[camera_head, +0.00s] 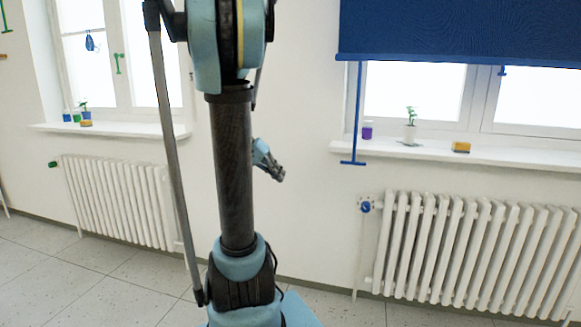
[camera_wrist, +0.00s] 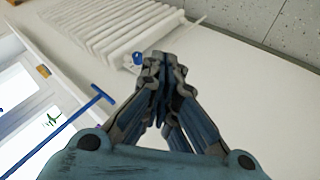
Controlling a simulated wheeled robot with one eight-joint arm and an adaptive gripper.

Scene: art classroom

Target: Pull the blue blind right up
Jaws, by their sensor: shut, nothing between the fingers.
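The blue blind (camera_head: 455,32) hangs over the upper part of the right window in the head view. Its lower edge lies above the middle of the panes, and bright glass shows below it. A blue pull rod (camera_head: 357,110) with a crossbar at its foot hangs from the blind's left end, down past the sill. The rod with its crossbar also shows in the wrist view (camera_wrist: 75,116), left of my gripper (camera_wrist: 163,65). My gripper is shut and empty, apart from the rod. In the head view my gripper (camera_head: 280,176) is small, left of the rod, partly behind my arm.
The sill (camera_head: 470,154) below the blind holds a purple jar (camera_head: 367,130), a potted plant (camera_head: 410,128) and a yellow block (camera_head: 461,147). A white radiator (camera_head: 470,250) with a blue valve knob (camera_head: 366,207) stands below. Another window and radiator (camera_head: 118,200) are at left.

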